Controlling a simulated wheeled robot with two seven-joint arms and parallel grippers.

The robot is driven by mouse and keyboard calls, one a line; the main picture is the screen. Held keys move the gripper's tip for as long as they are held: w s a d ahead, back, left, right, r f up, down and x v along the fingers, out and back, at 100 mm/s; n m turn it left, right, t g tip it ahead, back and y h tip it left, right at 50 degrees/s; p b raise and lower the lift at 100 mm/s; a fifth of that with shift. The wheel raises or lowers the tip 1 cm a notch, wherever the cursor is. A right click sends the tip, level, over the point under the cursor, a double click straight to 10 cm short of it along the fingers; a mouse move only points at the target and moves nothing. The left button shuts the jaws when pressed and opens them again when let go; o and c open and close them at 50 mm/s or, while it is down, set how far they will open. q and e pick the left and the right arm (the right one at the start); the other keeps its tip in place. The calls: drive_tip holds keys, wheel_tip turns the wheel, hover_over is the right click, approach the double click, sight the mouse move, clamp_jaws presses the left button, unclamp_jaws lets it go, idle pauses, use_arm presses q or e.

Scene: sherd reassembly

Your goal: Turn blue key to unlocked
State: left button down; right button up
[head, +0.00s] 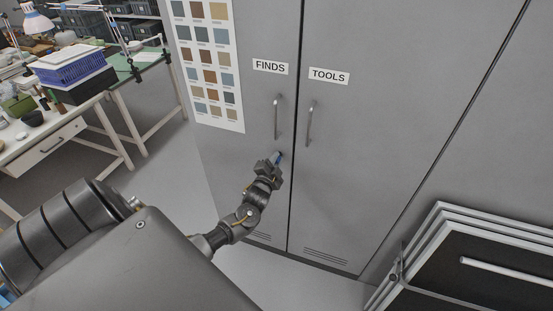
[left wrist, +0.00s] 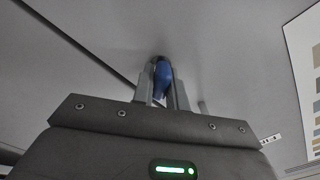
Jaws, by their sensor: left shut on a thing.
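The blue key (head: 280,157) is at the front of the FINDS door (head: 236,70), below that door's handle, in the head view. In the left wrist view the blue key (left wrist: 162,78) stands between my two fingers, against the grey door. My left gripper (head: 275,161) is shut on it; its fingers also show in the left wrist view (left wrist: 161,84). The fingers hide part of the key, and I cannot tell its turn angle or see any lock marks. My right gripper is not in view.
The TOOLS door (head: 370,120) adjoins on the right. Vertical handles (head: 277,117) and (head: 310,124) stand out from both doors. Framed dark panels (head: 470,255) lean at the lower right. A cluttered white table (head: 65,135) stands at the left. Grey floor between is clear.

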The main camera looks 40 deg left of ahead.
use_arm(q)
drive_tip(key=m+p, duration=0.1)
drive_tip(key=m, duration=0.3)
drive_tip(key=shift+m+p, duration=0.4)
drive_tip(key=shift+m, duration=0.8)
drive_tip(key=shift+f, duration=0.1)
drive_tip(key=c, duration=1.4)
unclamp_jaws()
drive_tip(key=b+v, duration=0.1)
drive_tip(key=v, duration=0.9)
drive_tip(key=shift+s+d+b, duration=0.2)
drive_tip(key=shift+s+b, duration=0.1)
drive_tip(key=shift+b, duration=0.1)
